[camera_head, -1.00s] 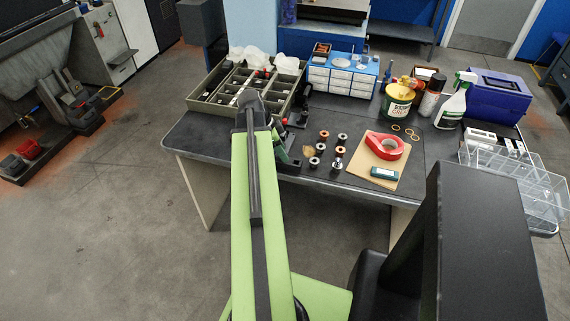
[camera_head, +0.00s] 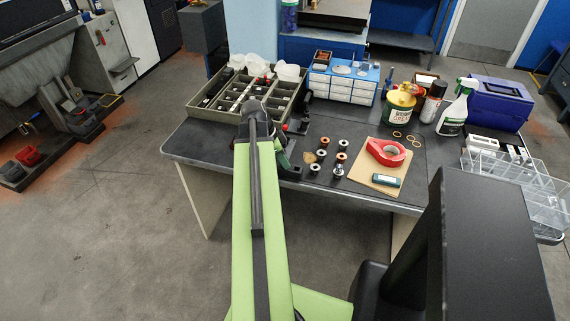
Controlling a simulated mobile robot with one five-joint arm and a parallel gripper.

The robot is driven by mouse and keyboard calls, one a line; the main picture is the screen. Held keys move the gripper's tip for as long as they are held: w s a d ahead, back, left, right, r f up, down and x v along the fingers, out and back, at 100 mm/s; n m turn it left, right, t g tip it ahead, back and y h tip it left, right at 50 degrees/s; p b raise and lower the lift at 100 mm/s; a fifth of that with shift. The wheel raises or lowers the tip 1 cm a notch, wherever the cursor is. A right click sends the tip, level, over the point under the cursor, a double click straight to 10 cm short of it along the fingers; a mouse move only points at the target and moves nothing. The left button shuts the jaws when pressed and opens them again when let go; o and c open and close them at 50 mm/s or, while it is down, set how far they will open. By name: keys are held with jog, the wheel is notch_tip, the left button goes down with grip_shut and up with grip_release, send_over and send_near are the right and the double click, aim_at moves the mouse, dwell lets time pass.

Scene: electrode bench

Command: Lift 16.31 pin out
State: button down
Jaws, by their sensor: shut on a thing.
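My arm reaches up from the bottom of the view over the front edge of the bench (camera_head: 225,150). It hides what lies behind its far end, and I cannot make out my gripper's fingers. No pin marked 16.31 can be read in this view. Several small round pieces with white or copper-coloured tops, among them one at the back left (camera_head: 324,142), stand in two rows right of the arm. A dark stand with a green part (camera_head: 283,157) shows just right of the arm, partly hidden.
A divided grey tray (camera_head: 301,100) stands behind the arm. A blue and white drawer box (camera_head: 352,90), a yellow-green can (camera_head: 399,104) and a spray bottle (camera_head: 454,110) stand further right. Clear bins (camera_head: 515,175) sit at the right edge.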

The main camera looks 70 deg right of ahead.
jog(key=r+p, duration=0.5)
jog(key=shift+s+r, duration=0.15)
jog(key=shift+s, duration=0.1)
jog(key=s+d+r+p, duration=0.1)
jog(key=s+r+p, duration=0.4)
jog(key=s, duration=0.6)
jog(key=shift+d+r+p, duration=0.25)
jog(key=shift+r+p, duration=0.1)
jog(key=shift+p, duration=0.15)
